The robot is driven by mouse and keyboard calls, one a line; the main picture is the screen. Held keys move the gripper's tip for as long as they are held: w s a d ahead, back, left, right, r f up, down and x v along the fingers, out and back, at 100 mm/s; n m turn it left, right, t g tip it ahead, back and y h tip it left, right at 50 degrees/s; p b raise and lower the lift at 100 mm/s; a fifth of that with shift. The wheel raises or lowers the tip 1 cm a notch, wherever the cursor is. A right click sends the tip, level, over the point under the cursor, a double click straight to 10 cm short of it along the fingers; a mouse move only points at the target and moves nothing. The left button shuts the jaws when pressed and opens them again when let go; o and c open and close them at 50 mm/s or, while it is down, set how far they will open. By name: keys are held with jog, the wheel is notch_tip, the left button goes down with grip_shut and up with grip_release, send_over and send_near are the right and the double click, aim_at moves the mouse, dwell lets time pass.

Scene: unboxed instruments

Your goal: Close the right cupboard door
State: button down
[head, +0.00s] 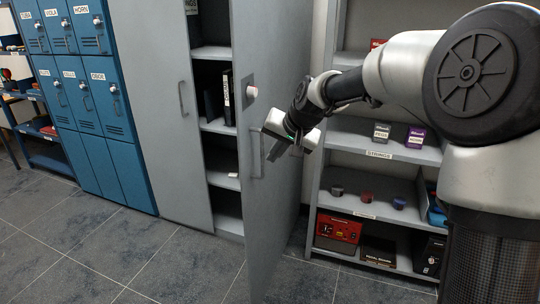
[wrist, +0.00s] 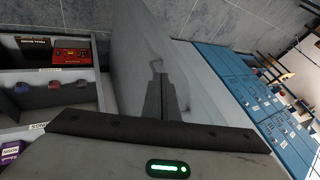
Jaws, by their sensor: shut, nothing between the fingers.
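The right cupboard door (head: 281,81) is grey and stands ajar, with its outer face, a round lock and a bar handle (head: 257,158) in view. My gripper (head: 274,153) is shut and empty, in front of this face beside the handle. In the wrist view, the shut fingers (wrist: 161,80) point towards the grey door (wrist: 133,60), with a thin handle-like shape just past the tips. I cannot tell whether the fingers touch the door. The left cupboard door (head: 162,100) looks shut. Between the doors, the cupboard's inside shows shelves (head: 218,126).
Open shelves (head: 385,148) with boxes and small items stand right of the door, behind my arm. Blue lockers (head: 84,95) stand at the left. The dark tiled floor (head: 130,255) in front of the cupboard is clear.

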send_near(245, 172)
notch_tip(245, 172, down, 4)
jog(key=w+d, duration=0.1)
jog(key=d, duration=0.1)
jog(key=shift+w+a+f, duration=0.1)
jog(key=shift+w+a, duration=0.3)
jog(key=shift+a, duration=0.4)
jog(key=shift+w+a, duration=0.4)
jog(key=shift+a, duration=0.4)
jog(key=shift+a, duration=0.15)
